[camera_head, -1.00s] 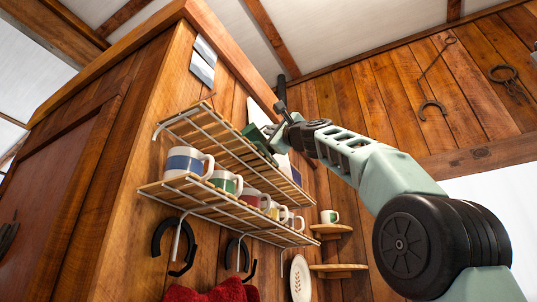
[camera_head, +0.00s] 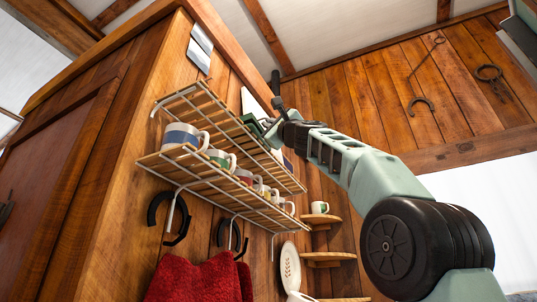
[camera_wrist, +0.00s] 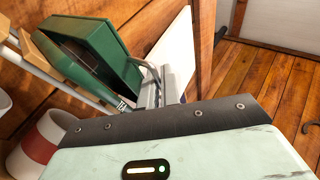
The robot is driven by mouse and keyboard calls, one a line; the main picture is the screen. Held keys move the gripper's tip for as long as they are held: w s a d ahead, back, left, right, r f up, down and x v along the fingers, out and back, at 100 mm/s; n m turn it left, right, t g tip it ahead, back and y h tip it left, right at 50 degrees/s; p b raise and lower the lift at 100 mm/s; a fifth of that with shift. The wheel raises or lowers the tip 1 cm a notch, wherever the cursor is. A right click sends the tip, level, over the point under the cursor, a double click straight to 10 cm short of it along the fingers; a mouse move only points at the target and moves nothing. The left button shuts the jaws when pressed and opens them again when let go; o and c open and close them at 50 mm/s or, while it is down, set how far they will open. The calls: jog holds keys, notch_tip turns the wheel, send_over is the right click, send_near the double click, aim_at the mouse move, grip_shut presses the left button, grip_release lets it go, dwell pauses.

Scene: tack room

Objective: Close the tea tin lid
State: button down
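The green tea tin (camera_wrist: 95,62) is on the upper rack shelf. In the wrist view I see an open, tray-like green part with a dark inside, tilted, and a bit of "TEA" lettering below its right corner. I cannot clearly separate lid from body. In the head view the tin (camera_head: 252,121) is a small green patch, partly hidden by the rack and my arm. My gripper (camera_wrist: 152,88) is at the tin's right side, very close to its edge; contact is unclear. The fingers are seen edge-on, partly hidden by the gripper body, so their opening cannot be told.
A wire-and-wood rack (camera_head: 205,175) holds several mugs, including a blue-banded mug (camera_head: 185,136). A white panel (camera_wrist: 178,55) stands just behind my fingers. A red-banded mug (camera_wrist: 40,145) is at the wrist view's lower left. A red cloth (camera_head: 200,280) hangs below the rack.

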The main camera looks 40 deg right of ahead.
jog(key=shift+s+d+f+b, duration=0.1)
jog(key=shift+s+f+b, duration=0.1)
jog(key=shift+f+b, duration=0.8)
jog(key=c, duration=1.9)
grip_release()
jog(key=shift+f, duration=0.1)
jog(key=b+v, duration=1.1)
jog(key=v, duration=0.6)
jog(key=shift+s, duration=0.25)
